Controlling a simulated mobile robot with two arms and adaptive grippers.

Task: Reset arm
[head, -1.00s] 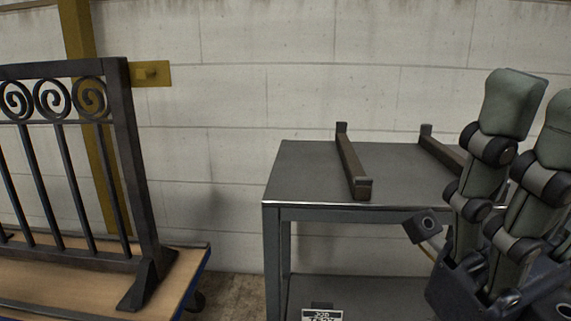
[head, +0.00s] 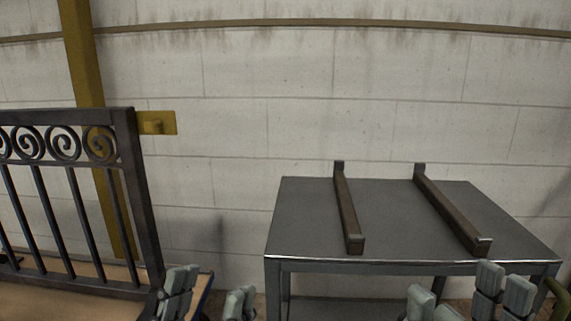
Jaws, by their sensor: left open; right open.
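My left gripper (head: 209,293) shows only its grey-green finger pads at the bottom edge of the head view, spread apart and empty. It is in front of the gate's lower right corner and the gap beside it. My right gripper (head: 462,295) also shows only its pads at the bottom edge, apart and empty, in front of the grey table's front edge. The rest of both grippers is out of the picture. The dark scroll gate (head: 141,200) stands upright at the left on a wooden-topped surface (head: 98,272).
A grey metal table (head: 295,215) stands at the right. Two dark bars (head: 347,212) (head: 450,210) with upturned ends lie on it, with bare tabletop between them. A yellow post (head: 85,60) with a bracket (head: 157,123) stands behind the gate, before a block wall.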

